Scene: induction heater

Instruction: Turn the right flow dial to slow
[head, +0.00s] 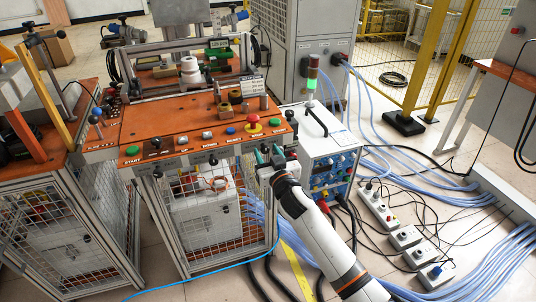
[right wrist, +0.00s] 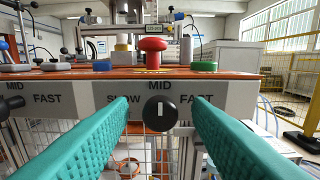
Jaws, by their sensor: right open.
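The right flow dial (right wrist: 160,112) is a round black knob on the grey front strip of the orange console. Its white mark points up toward MID, with SLOW printed to its left and FAST to its right. My right gripper (right wrist: 161,103) is open, with one teal finger on each side of the dial and a visible gap on both sides. I cannot tell how far the fingertips are from the panel. In the head view my right gripper (head: 268,157) is at the console's front right corner and hides the dial. My left gripper is not in view.
A red mushroom button (right wrist: 153,50) and a green button (right wrist: 204,66) stand on the console top above the dial. Another black dial (right wrist: 11,106) is at the left. A white power unit (head: 330,150) with cables stands right of the console.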

